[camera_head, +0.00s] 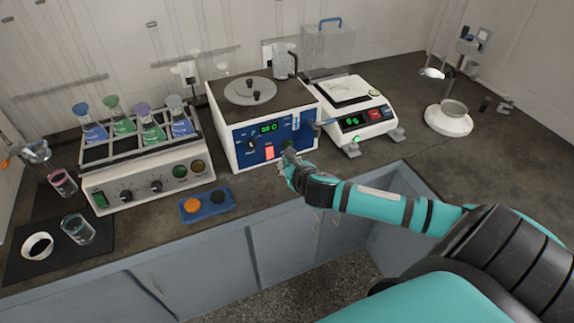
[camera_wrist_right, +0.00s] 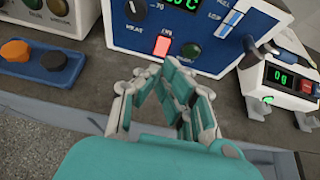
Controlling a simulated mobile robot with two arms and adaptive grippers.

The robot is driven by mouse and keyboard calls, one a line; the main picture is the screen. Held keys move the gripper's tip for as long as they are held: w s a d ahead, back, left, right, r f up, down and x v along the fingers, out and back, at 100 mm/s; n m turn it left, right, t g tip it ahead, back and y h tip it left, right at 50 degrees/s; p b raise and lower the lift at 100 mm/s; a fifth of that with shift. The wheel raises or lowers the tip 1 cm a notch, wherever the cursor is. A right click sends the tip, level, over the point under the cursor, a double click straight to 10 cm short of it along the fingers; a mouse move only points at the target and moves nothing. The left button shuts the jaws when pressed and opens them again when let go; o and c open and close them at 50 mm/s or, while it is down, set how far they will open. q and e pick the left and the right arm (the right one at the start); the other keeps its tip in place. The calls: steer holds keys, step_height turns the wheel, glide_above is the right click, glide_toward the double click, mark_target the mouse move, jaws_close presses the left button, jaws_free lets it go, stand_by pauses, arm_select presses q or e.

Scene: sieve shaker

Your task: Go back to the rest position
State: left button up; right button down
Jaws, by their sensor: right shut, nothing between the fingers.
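My right gripper (camera_head: 287,155) reaches in from the right in the head view. It is shut and empty, in front of the blue panel (camera_head: 268,131) of a white box with a round lid on top. In the right wrist view its fingers (camera_wrist_right: 167,66) come together just below that panel. The panel carries a lit red switch (camera_wrist_right: 162,46), a green display and dark knobs. I cannot tell whether the fingertips touch the panel. My left gripper is not in view.
Left is a rack (camera_head: 150,176) of coloured flasks. A small blue tray (camera_head: 206,214) holds an orange and a dark knob-like piece. Right stands a balance (camera_head: 355,122). Glassware and a white ring lie on a black mat (camera_head: 100,240). The counter's right part (camera_head: 430,150) is mostly clear.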

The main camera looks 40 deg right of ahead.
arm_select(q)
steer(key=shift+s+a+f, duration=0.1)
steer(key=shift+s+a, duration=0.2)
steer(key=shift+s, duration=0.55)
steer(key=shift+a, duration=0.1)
